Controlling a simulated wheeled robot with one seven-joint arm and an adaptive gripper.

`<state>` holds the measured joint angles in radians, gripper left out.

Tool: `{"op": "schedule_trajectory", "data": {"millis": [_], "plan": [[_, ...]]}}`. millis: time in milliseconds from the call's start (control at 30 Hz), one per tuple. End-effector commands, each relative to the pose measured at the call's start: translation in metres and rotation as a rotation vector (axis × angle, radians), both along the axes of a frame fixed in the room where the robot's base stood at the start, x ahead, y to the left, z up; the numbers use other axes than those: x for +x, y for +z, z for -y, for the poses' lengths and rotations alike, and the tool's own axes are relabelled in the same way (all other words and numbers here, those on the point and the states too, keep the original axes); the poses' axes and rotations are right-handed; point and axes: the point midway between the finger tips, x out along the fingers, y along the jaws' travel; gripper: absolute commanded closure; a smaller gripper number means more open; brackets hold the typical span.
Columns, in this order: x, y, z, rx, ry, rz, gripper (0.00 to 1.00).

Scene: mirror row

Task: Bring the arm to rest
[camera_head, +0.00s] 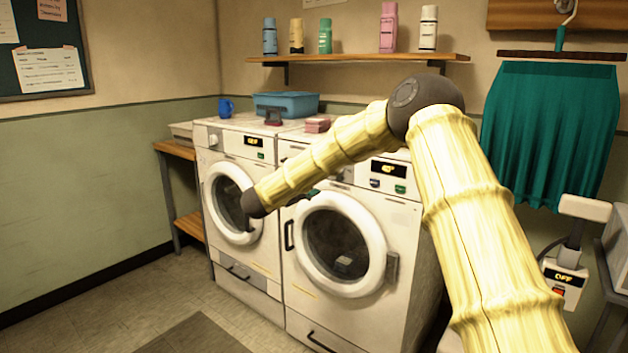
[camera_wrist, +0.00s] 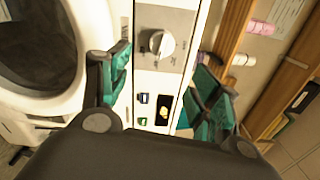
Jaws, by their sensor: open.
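My arm (camera_head: 465,215) rises from the lower right of the head view and bends at a dark elbow. Its forearm (camera_head: 330,155) slopes down to the left, in front of the two washing machines. In the wrist view my gripper (camera_wrist: 165,88) is open, with its teal fingertips spread and nothing between them. Behind the fingers is a machine's control panel (camera_wrist: 165,15) with a knob (camera_wrist: 157,43), a small display and coloured buttons. In the head view only a bit of teal shows near the forearm's underside; the rest of the gripper is hidden.
The left machine (camera_head: 245,270) and right machine (camera_head: 335,310) stand close to the forearm, doors shut. A blue basket (camera_head: 287,104), blue mug (camera_head: 226,107) and pink stack (camera_head: 317,124) sit on top. A bottle shelf (camera_head: 360,58) hangs above. The floor at left is clear.

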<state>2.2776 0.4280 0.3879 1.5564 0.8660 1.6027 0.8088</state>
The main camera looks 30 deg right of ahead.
Motion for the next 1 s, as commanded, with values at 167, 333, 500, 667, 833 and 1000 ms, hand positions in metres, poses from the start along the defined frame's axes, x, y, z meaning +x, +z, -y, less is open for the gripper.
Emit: {"op": "schedule_trajectory", "data": {"millis": [167,333,500,667,833,1000], "plan": [[0.0,0.0,0.0,0.0,0.0,0.0,0.37],[0.0,-0.002,0.0,-0.002,0.004,-0.005,0.37],[0.003,-0.039,-0.02,-0.042,0.085,-0.102,0.37],[0.001,-0.115,-0.058,-0.125,0.252,-0.304,0.37],[-0.017,-0.203,-0.101,-0.211,0.443,-0.535,0.37],[-0.051,-0.286,-0.14,-0.288,0.629,-0.757,0.37]]}}
